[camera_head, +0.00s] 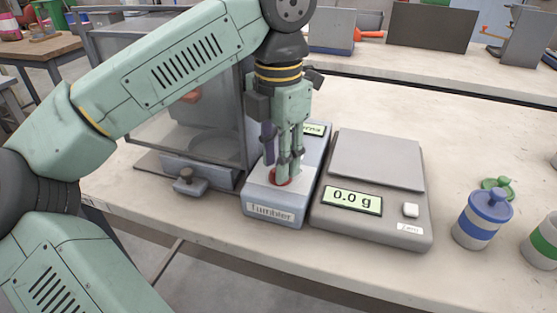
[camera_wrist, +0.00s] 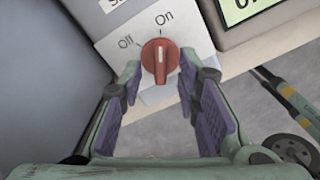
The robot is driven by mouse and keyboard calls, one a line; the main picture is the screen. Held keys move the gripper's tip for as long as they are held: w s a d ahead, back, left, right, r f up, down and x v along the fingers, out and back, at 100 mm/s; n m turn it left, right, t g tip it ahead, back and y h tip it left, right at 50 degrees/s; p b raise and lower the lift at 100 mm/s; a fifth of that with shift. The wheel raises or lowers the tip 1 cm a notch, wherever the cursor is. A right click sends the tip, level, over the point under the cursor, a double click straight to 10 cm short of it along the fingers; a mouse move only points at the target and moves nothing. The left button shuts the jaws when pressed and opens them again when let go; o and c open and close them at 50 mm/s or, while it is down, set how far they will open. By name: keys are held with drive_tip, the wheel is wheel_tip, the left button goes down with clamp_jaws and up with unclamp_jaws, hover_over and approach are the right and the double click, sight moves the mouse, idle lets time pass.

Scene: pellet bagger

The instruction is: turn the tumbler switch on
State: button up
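The tumbler switch is a red rotary knob (camera_wrist: 160,62) on a white plate marked Off and On. In the wrist view its white mark points up the picture, towards On. In the head view the knob (camera_head: 275,178) sits on top of a grey-blue box (camera_head: 273,212) labelled "Tumbler". My gripper (camera_head: 285,176) points down over the box, its fingertips close to the knob. In the wrist view my gripper (camera_wrist: 160,68) has a purple-padded finger on each side of the knob, with gaps showing; it is open. Part of the knob is hidden in the head view.
A scale (camera_head: 376,165) reading 0.0 g stands close to the right of the box. A clear-walled cabinet (camera_head: 200,130) with a front knob (camera_head: 190,183) stands to the left. A blue-lidded jar (camera_head: 482,220) is farther right. The bench (camera_head: 480,125) behind the scale is bare.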

wheel_tip(320, 180, up, 11)
idle(0.3)
